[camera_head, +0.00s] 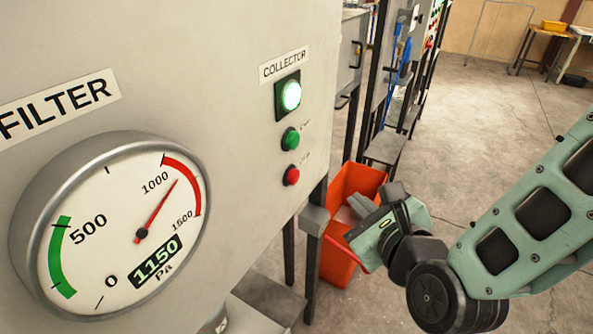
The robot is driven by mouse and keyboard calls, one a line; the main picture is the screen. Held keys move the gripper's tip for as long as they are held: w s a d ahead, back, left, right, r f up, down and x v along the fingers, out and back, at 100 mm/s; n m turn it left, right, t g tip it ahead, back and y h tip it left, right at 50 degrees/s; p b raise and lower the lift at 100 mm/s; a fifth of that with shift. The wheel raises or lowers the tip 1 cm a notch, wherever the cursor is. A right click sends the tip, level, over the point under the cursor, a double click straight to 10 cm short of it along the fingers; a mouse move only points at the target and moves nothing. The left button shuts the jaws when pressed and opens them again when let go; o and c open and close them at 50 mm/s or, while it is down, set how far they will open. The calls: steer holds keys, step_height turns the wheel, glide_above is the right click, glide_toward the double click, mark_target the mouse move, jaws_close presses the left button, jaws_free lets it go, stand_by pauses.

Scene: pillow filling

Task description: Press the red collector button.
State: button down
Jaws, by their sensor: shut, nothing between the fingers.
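The red collector button (292,175) is on the grey panel, below the green button (291,139). Above both, a lamp (289,95) glows green-white under the COLLECTOR label (284,65). My gripper (350,212) is to the right of the panel and lower than the red button, in front of an orange bin. It is apart from the button and appears shut and empty. Its fingertips are small and partly hard to make out in this view.
A round FILTER gauge (113,222) reads 1150 Pa, its needle in the red zone. The orange bin (356,184) stands on the floor behind my gripper. Dark racks (385,148) stand beyond the panel. Concrete floor (480,130) is open at the right.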

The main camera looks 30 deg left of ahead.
mark_target(293, 176)
stand_by(0.3)
steer(key=a, duration=0.9)
steer(key=shift+w+p, duration=0.35)
steer(key=shift+p, duration=0.1)
stand_by(1.7)
steer(key=shift+a+b, duration=0.35)
steer(key=shift+w+a, duration=0.1)
steer(key=shift+a, duration=0.4)
stand_by(0.6)
steer(key=shift+d+b, duration=0.15)
steer(key=shift+b, duration=0.2)
steer(key=shift+d+b, duration=0.35)
steer(key=shift+d, duration=0.4)
steer(key=shift+d, duration=0.1)
